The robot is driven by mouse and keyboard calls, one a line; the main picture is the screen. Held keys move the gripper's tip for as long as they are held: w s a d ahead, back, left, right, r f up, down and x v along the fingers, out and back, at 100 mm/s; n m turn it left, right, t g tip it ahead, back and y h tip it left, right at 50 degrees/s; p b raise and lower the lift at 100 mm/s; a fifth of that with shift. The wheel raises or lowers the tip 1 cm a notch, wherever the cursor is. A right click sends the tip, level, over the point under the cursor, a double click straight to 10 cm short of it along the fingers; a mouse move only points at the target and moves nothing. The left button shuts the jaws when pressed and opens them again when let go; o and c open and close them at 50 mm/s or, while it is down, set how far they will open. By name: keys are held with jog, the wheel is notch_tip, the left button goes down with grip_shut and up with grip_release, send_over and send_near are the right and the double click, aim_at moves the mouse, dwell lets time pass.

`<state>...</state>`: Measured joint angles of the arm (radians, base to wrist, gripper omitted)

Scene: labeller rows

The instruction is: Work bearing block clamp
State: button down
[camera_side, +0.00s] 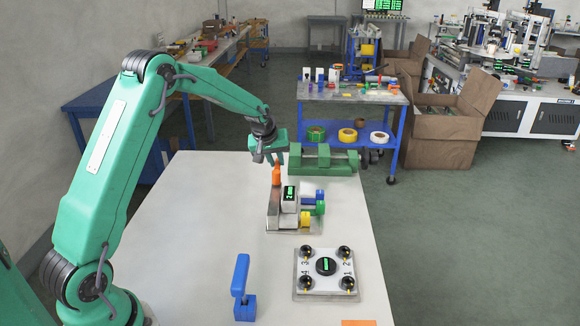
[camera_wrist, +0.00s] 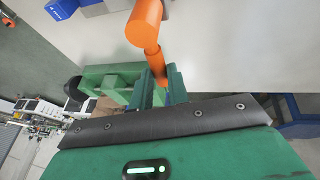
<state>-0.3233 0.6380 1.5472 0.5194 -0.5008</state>
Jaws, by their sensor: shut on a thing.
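The block fixture (camera_side: 277,220) stands on the white table, a metal base with an upright grey block (camera_side: 289,200) that bears a small green-lit display. An orange handle (camera_side: 276,174) rises at its back left. My gripper (camera_side: 273,160) is above the fixture and shut on the orange handle. In the wrist view the orange handle (camera_wrist: 147,25) passes between my fingers (camera_wrist: 160,85), its thick end toward the top. Blue, green and yellow parts (camera_side: 313,208) sit at the fixture's right side. My fingers hide part of the handle.
A green vise (camera_side: 322,160) stands close behind, at the table's back edge. A plate with several black knobs (camera_side: 326,272) lies in front right. A blue upright lever (camera_side: 241,285) stands in front left. An orange patch (camera_side: 358,323) is at the front. The table's left middle is clear.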

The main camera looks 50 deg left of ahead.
jog(key=shift+s+a+n, duration=0.2)
jog(key=shift+s+n, duration=0.15)
jog(key=shift+n, duration=0.45)
jog(key=c, duration=1.3)
grip_release()
jog(key=shift+c, duration=0.2)
jog(key=shift+r, duration=0.1)
jog(key=v, duration=0.7)
jog(key=shift+r, duration=0.3)
jog(key=shift+s+d, duration=0.1)
